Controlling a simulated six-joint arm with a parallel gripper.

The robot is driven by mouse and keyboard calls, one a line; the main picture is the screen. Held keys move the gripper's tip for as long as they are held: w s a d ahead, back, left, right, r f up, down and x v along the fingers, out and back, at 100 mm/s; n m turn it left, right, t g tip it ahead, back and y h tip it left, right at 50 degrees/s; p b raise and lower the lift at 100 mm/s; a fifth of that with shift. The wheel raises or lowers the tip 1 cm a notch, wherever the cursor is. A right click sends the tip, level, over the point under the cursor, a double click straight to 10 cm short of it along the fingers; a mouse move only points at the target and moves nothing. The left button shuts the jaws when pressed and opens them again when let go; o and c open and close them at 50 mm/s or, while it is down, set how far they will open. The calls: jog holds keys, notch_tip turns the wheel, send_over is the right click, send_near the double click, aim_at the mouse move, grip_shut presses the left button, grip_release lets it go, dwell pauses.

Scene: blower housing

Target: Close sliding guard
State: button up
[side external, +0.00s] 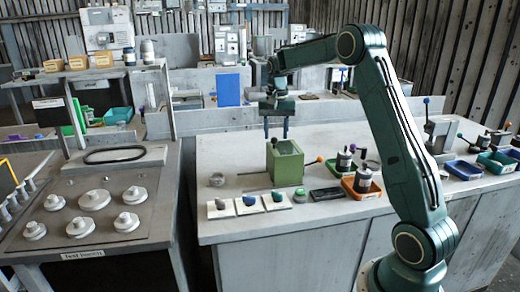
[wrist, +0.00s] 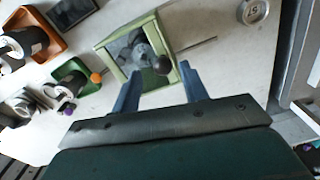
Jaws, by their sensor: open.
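The blower housing (side external: 286,168) is a green, box-like part with an open top, standing upright on the light bench. In the wrist view the same housing (wrist: 108,52) shows a grey round part (wrist: 135,50) inside it. A dark ball knob (wrist: 162,65) shows at the housing's near right side. A thin rail (wrist: 200,45) runs out to the right of the housing. I cannot tell clearly which panel is the sliding guard. My gripper (side external: 276,135) is open above the housing. In the wrist view its blue fingers (wrist: 160,72) lie either side of the knob, with nothing between them gripped.
An orange tray (side external: 372,194) and a green tray with dark cylindrical parts stand right of the housing. White cards (side external: 248,212) with small parts lie in front. A small round tin (side external: 217,180) sits left. A dark flat box (side external: 326,194) lies near the front edge.

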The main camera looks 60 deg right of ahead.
notch_tip(320, 180, up, 11)
jog(key=shift+f, duration=0.2)
jog(key=shift+s, duration=0.1)
dwell(0.5)
jog(key=s+a+r+n+t, duration=0.1)
jog(key=s+a+r+n, duration=0.2)
jog(key=s+a, duration=0.45)
jog(key=s+a+r+n+t, duration=0.2)
jog(key=s+a+n, duration=0.15)
jog(key=a, duration=0.65)
jog(key=s+a+f+n+t, duration=0.1)
jog(key=s+a+f, duration=0.3)
jog(key=s, duration=0.4)
jog(key=s+a+f+n+t, duration=0.1)
jog(key=s+a+f+n, duration=0.2)
jog(key=s+a, duration=0.2)
jog(key=s, duration=0.3)
jog(key=shift+f+n+t, duration=0.3)
jog(key=shift+f+n, duration=0.05)
jog(key=shift+f, duration=0.05)
